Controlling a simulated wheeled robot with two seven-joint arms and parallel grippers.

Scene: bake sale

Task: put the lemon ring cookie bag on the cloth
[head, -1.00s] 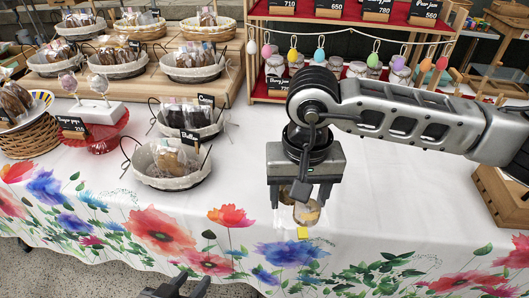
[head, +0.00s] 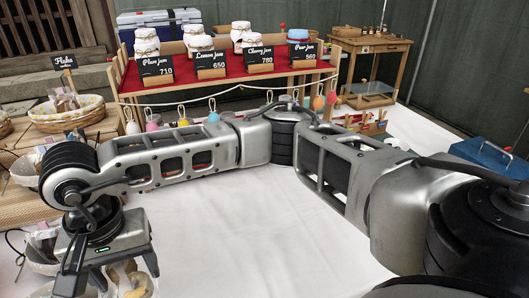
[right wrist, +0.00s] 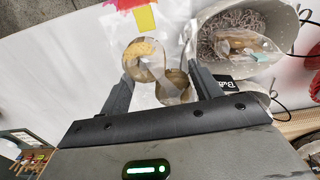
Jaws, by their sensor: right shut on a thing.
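My right gripper (head: 108,280) is at the lower left of the head view, its fingers pointing down. It is shut on a clear bag of round cookies (head: 137,284), partly cut off by the picture's edge. In the right wrist view the bag (right wrist: 147,62) sits between the fingers of the right gripper (right wrist: 163,78). One cookie has a yellow topping, and a yellow tag (right wrist: 145,18) shows at the bag's far end. The white tablecloth (head: 250,225) lies below. My left gripper is not in view.
A lined basket with a bag (right wrist: 245,35) is close to the held bag in the right wrist view. A red jam shelf (head: 215,70) with signs and hanging eggs stands behind my arm. A blue case (head: 490,158) is at the right. The middle of the white cloth is clear.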

